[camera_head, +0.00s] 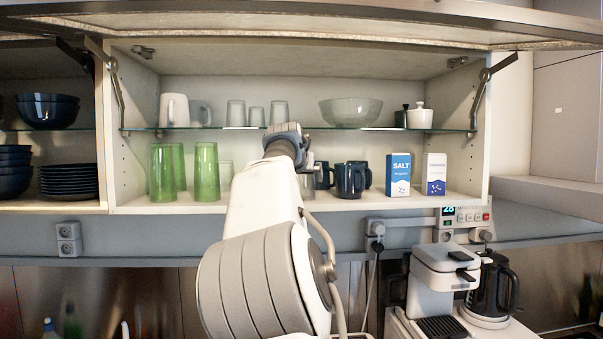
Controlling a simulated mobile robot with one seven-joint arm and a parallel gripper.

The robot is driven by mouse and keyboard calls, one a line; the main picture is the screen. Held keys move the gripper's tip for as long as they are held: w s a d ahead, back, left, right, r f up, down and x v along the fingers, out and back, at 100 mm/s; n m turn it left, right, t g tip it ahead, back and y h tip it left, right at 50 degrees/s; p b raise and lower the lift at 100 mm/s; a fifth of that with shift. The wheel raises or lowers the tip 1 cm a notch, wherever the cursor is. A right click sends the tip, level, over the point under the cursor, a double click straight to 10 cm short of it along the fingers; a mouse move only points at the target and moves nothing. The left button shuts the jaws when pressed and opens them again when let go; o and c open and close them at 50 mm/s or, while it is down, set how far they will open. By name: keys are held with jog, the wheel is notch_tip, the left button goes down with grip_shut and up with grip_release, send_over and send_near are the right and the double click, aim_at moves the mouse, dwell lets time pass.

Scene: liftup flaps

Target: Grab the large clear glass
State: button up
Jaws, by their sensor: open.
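Three clear glasses stand on the upper glass shelf of the open cabinet. A taller one (236,113) is on the left, a shorter one (256,117) in the middle, and another taller one (279,112) on the right, just behind my gripper. My gripper (288,133) is at shelf height, in front of the right glass's base. It is open, but its fingers are mostly hidden by my wrist, and I see nothing held. I cannot tell how far it is from the glass. More clear glasses (226,174) are on the lower shelf, partly hidden by my arm.
A white mug (174,110) is left on the glass shelf (450,130); a glass bowl (350,112) is right. Below are green glasses (206,172), dark mugs (350,180) and a salt box (398,174). The raised flap (330,20) hangs over the opening.

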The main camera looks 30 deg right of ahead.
jog(key=shift+w+d+f, duration=0.25)
jog(key=shift+w+d, duration=0.15)
jog(key=shift+w, duration=0.05)
jog(key=c, duration=1.3)
jog(key=shift+c, duration=0.8)
jog(key=shift+s+r, duration=0.1)
jog(key=shift+r, duration=0.1)
